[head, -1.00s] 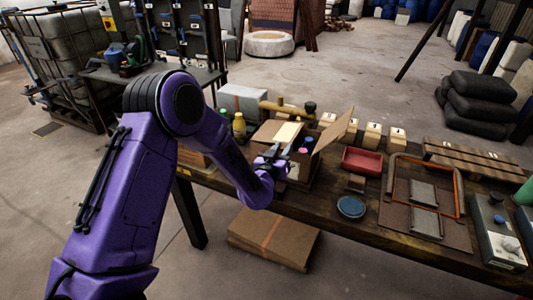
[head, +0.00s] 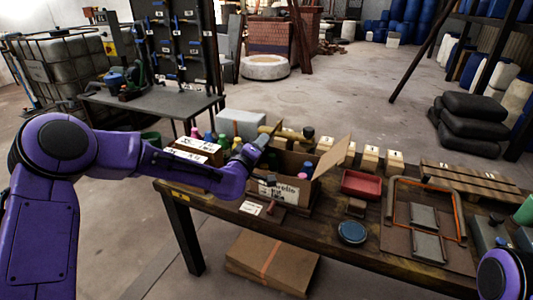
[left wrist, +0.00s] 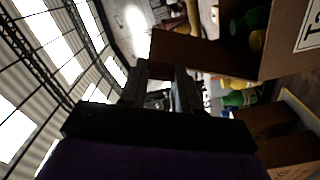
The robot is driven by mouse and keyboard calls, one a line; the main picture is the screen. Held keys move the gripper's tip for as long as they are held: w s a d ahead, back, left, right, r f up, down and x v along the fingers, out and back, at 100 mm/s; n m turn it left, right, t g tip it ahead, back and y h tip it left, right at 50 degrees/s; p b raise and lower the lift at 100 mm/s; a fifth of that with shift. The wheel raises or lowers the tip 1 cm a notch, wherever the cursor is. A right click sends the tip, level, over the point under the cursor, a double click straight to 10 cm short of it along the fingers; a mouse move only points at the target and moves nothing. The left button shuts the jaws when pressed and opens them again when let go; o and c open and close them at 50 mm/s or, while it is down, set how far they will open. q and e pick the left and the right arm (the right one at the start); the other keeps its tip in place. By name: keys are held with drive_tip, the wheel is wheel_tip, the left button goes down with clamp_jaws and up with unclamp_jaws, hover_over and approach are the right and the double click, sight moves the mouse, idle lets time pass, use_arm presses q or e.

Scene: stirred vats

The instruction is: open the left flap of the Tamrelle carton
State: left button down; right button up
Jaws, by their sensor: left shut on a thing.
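The Tamrelle carton (head: 290,193) stands on the workbench, open at the top, with a printed white label on its front and colored bottles inside. Its right flap (head: 333,157) is raised and leans outward to the right. My left gripper (head: 264,142) is at the carton's upper left edge, shut on the left flap. In the left wrist view the brown flap (left wrist: 190,50) runs from the carton wall (left wrist: 285,45) to my left fingers (left wrist: 160,88); the fingers hide part of its edge. My right gripper is not in view; only part of my right arm shows at lower right.
Another carton (head: 195,150) with bottles stands close on the left. A white card (head: 252,208) lies in front of the carton. A red tray (head: 361,184), a blue round lid (head: 352,233) and small labeled blocks (head: 371,158) lie to the right.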

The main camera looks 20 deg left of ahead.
use_arm(q)
drive_tip(key=w+a+n+b, duration=0.1)
drive_tip(key=a+n+b, duration=0.8)
drive_tip(key=a+n, duration=0.2)
drive_tip(key=shift+a+f+n+b, duration=0.3)
drive_tip(key=shift+a+f+b, duration=0.1)
drive_tip(key=shift+a, duration=0.6)
drive_tip(key=c, duration=0.8)
unclamp_jaws()
